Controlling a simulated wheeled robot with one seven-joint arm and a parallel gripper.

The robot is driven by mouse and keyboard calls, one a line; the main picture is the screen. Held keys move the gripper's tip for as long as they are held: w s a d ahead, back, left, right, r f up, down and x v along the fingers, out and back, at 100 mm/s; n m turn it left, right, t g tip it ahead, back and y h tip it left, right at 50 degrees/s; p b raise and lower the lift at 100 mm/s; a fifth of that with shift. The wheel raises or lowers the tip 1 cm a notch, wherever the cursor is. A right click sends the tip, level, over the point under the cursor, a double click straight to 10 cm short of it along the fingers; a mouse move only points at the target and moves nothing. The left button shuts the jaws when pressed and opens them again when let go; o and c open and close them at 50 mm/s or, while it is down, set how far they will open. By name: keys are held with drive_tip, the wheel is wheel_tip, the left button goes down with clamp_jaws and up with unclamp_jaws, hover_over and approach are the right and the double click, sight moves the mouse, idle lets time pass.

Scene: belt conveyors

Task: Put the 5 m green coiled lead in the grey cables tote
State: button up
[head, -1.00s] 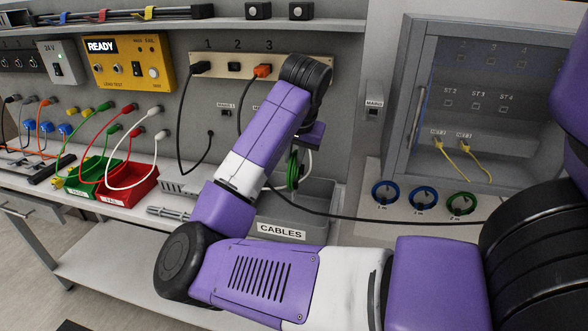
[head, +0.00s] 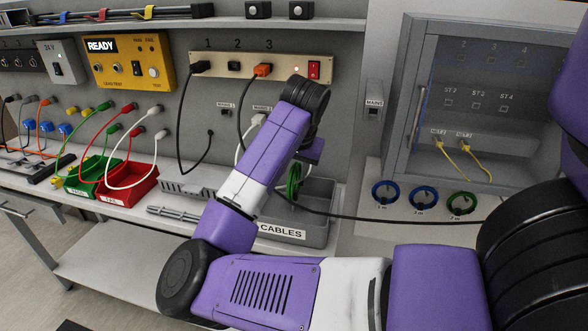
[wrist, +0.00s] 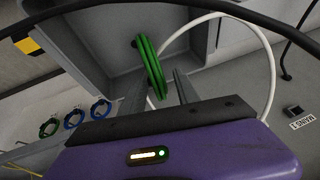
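The green coiled lead (head: 293,181) stands on edge at my gripper, over and partly inside the grey cables tote (head: 320,212). In the wrist view the green coil (wrist: 150,65) runs between the two fingers of my gripper (wrist: 160,80) and points away toward the tote floor. My gripper looks shut on the coil, though a slim gap shows beside the right finger. The tote (wrist: 100,42) fills the upper middle of the wrist view, with its CABLES label on the front in the head view. My forearm hides the tote's left part. The lead's length marking cannot be read.
A black cable (head: 400,221) runs across the tote and past my wrist. A white cable (wrist: 268,60) loops beside the gripper. Blue and green coils (head: 461,203) lie to the right near the cabinet (head: 411,120). Green and red bins (head: 130,190) stand at left.

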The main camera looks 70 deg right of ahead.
drive_tip(key=v, duration=1.2)
drive_tip(key=shift+p, duration=0.3)
drive_tip(key=shift+r, duration=0.15)
